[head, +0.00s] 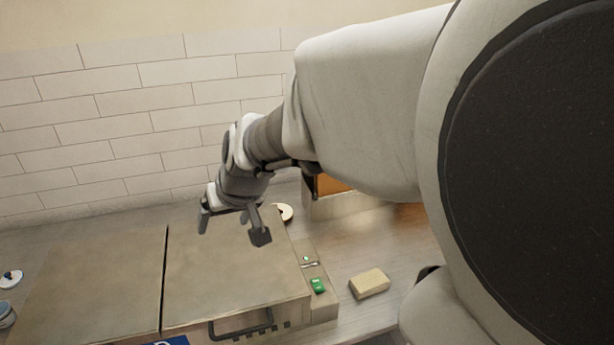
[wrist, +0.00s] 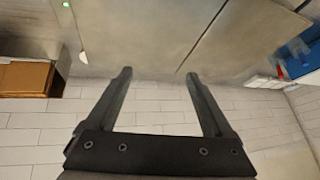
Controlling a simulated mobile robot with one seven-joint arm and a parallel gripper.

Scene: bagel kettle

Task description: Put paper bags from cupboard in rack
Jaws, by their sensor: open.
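My gripper (head: 232,228) is open and empty, with its fingers pointing down above the right lid of a large metal appliance. It also shows in the wrist view (wrist: 158,74), with nothing between its two fingers. No paper bags, cupboard or rack can be told for certain. An orange-brown item (head: 332,185) sits in a pale box-like holder (head: 335,208) at the back of the counter, partly hidden by my arm. A brown box-like item (wrist: 25,78) at the left of the wrist view may be the same one.
The metal appliance (head: 235,270) has two flat lids, a dark front handle (head: 240,327) and a green switch (head: 318,286). A tan block (head: 369,283) lies on the counter to its right. A round pale item (head: 285,212) is behind it. A tiled wall (head: 110,120) closes the back.

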